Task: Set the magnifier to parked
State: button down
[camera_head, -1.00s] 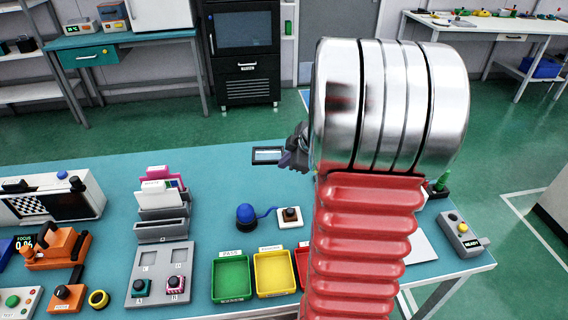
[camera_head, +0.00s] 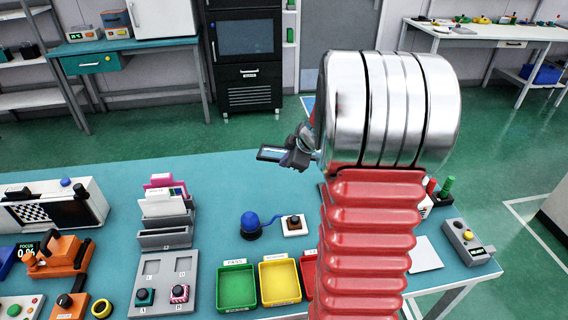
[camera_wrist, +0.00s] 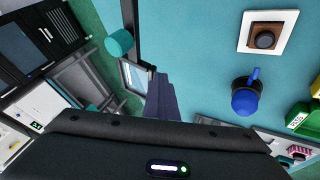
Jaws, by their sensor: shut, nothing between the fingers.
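What I take for the magnifier is a small dark rectangular frame with a pale pane (camera_head: 270,153), near the table's back edge in the head view. In the wrist view the pale pane (camera_wrist: 134,77) shows beside a dark bar, with a teal cylinder (camera_wrist: 120,42) close by. My gripper (camera_head: 289,159) is shut and empty, right beside the frame. In the wrist view its dark fingers (camera_wrist: 157,88) overlap the frame's edge. I cannot tell whether they touch it. My arm hides whatever supports the frame on the right.
A blue knob (camera_head: 251,222) is wired to a white pad with a dark button (camera_head: 294,225). Green (camera_head: 236,286) and yellow (camera_head: 280,278) trays stand in front. An orange device (camera_head: 62,256) is at the left. The table between the frame and the upright holders (camera_head: 165,210) is clear.

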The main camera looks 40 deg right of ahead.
jog(key=shift+w+r, duration=0.1)
jog(key=shift+w, duration=0.05)
jog(key=s+a+r, duration=0.4)
jog(key=s+r, duration=0.3)
jog(key=s, duration=0.1)
jog(key=shift+s+r, duration=0.35)
jog(key=shift+s, duration=0.05)
jog(key=shift+a, duration=0.15)
dwell(0.7)
